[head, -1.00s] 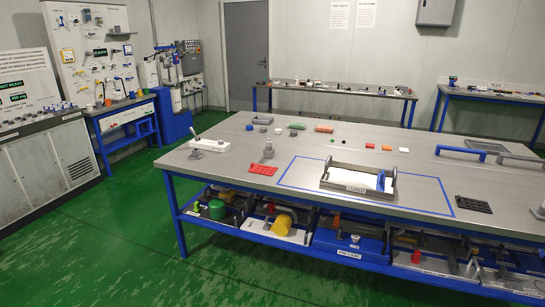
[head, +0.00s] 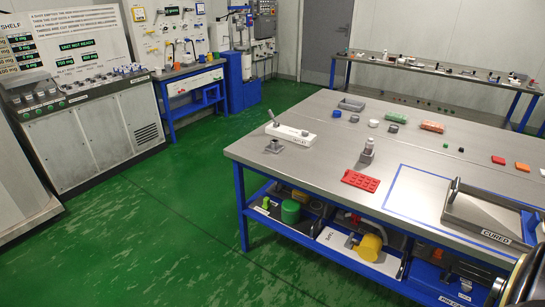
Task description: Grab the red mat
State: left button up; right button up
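The red mat (head: 361,181) lies flat on the grey table, near its front edge and towards its left corner. It is a small rectangle with a pattern of cells on its top. Nothing covers the mat. Neither of my grippers shows in the head view.
A white block with a lever (head: 291,134) and a grey fixture (head: 274,146) stand left of the mat. The tray marked CURED (head: 490,222) is to its right. The green floor (head: 130,240) at left is clear.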

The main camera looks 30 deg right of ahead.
aim_at(361, 181)
jog(key=u, duration=0.05)
jog(key=i, duration=2)
jog(key=z, duration=1.4)
jog(key=i, duration=1)
jog(key=z, duration=1.1)
